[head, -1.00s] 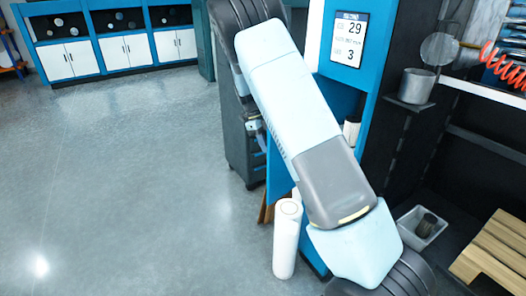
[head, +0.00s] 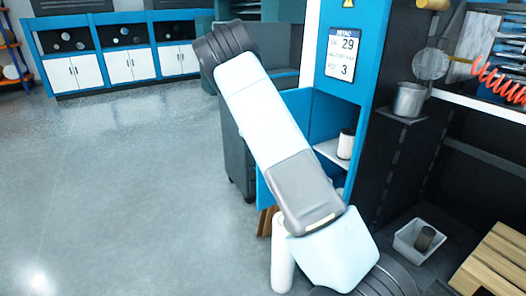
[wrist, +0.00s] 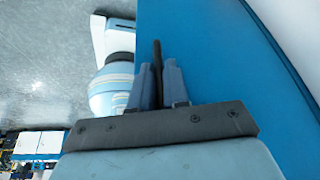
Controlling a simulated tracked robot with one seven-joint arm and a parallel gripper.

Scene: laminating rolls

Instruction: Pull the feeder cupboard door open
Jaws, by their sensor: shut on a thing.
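The blue feeder cupboard door (head: 298,108) stands swung out to the left of the cupboard opening in the head view, partly hidden behind my arm. In the wrist view its blue panel (wrist: 225,60) fills the upper right. My gripper (wrist: 159,75) is shut on a dark upright handle (wrist: 157,55) by the door's edge. The gripper is hidden in the head view. The cupboard's interior (head: 325,118) shows, with a white roll (head: 346,144) on a shelf.
A white roll (head: 283,262) stands on the floor beside my arm, below the door. A dark grey cabinet (head: 236,150) stands behind the door. A grey bin (head: 420,240) and wooden pallet (head: 498,260) are at right. The floor at left is clear.

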